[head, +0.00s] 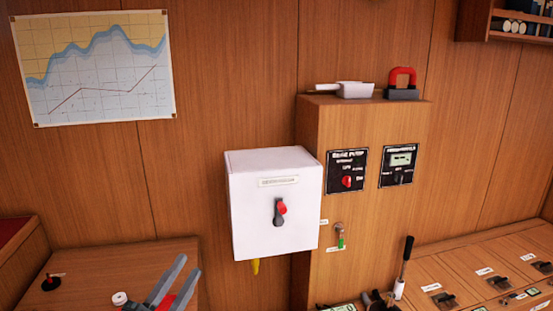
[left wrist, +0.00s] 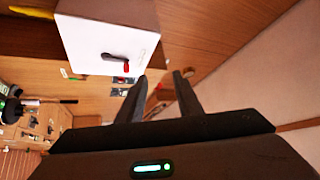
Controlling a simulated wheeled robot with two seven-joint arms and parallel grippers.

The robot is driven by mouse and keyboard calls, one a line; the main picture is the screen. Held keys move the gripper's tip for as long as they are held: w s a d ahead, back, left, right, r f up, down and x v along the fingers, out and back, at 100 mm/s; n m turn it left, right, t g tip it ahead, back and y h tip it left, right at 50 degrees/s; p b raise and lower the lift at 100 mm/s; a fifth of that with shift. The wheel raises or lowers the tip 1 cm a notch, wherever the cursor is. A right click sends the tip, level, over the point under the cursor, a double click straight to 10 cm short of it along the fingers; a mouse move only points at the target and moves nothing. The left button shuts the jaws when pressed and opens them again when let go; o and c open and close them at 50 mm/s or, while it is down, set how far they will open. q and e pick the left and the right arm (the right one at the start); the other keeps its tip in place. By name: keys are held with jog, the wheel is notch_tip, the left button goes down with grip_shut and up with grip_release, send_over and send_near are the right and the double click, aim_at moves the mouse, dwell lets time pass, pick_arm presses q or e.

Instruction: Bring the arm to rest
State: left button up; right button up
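My left gripper (head: 189,265) is at the bottom left of the head view, over the wooden top and left of the white box. In the left wrist view its two dark fingers (left wrist: 160,76) stand apart with nothing between them. The gripper is open and empty. The white switch box (head: 272,205) with a red-tipped switch is on the wall; it also shows in the left wrist view (left wrist: 105,40), beyond the fingers and to their left. I cannot make out my right gripper in either view.
A wooden cabinet (head: 366,230) with two dark panels stands right of the box. A black lever (head: 405,262) rises from the console at lower right. A small joystick (head: 51,283) stands at lower left. A chart (head: 95,68) hangs on the wall.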

pick_arm(q)
jog(key=s+a+f+n+g+y, duration=0.2)
jog(key=s+f+n+y, duration=0.15)
jog(key=f, duration=0.35)
jog(key=s+a+f+n+g+y, duration=0.3)
jog(key=f+n, duration=0.2)
jog(key=f, duration=0.2)
jog(key=s+a+f+n+g+y, duration=0.2)
jog(key=s+f+n+y, duration=0.15)
jog(key=f, duration=0.35)
jog(key=s+d+f+n+g+h, duration=0.15)
jog(key=s+f+g, duration=0.45)
jog(key=s, duration=0.6)
jog(key=s+d+f+n+g+h, duration=0.1)
jog(key=s+d+f+n+g, duration=0.25)
jog(key=s+f, duration=0.65)
jog(key=w+d+f+m+t, duration=0.15)
jog(key=w+f, duration=0.25)
jog(key=f, duration=1.1)
jog(key=s+d+f+t+h, duration=0.1)
jog(key=s+d+f, duration=0.1)
jog(key=f, duration=1.4)
jog(key=shift+s+d, duration=0.35)
jog(key=shift+d, duration=0.15)
jog(key=shift+a+h, duration=0.1)
jog(key=shift+h, duration=0.15)
